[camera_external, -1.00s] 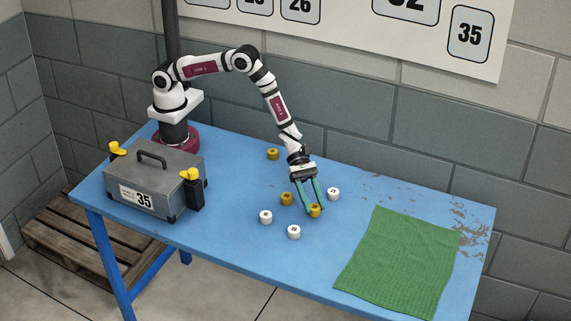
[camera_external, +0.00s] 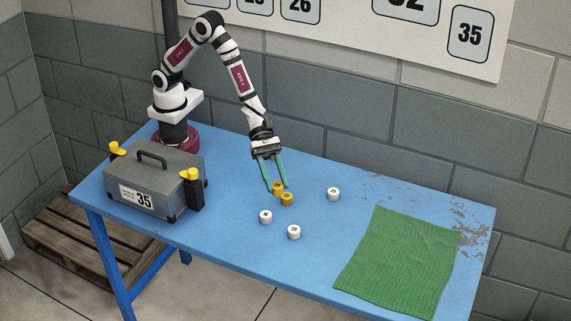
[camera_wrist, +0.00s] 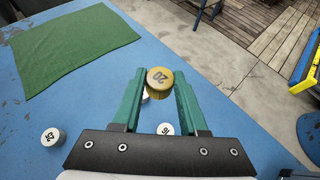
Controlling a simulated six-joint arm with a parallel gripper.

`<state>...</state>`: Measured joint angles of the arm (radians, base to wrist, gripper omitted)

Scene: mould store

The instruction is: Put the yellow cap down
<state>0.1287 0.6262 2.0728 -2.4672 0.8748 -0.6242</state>
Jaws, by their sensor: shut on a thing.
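My gripper (camera_external: 277,188) has long green fingers and is shut on a yellow cap (camera_external: 279,186), held at the fingertips above the blue table. In the wrist view the held cap (camera_wrist: 159,82) has 20 on its top and sits between the fingertips (camera_wrist: 160,78). A second yellow cap (camera_external: 287,200) appears just below and right of it in the external view; I cannot tell the height between them.
White numbered caps stand on the table (camera_external: 220,225): one at right (camera_external: 333,194), one at left (camera_external: 265,217), one nearer the front (camera_external: 294,232). A green cloth (camera_external: 400,262) covers the right. A grey case (camera_external: 155,180) with yellow latches stands left. Clear table lies between case and caps.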

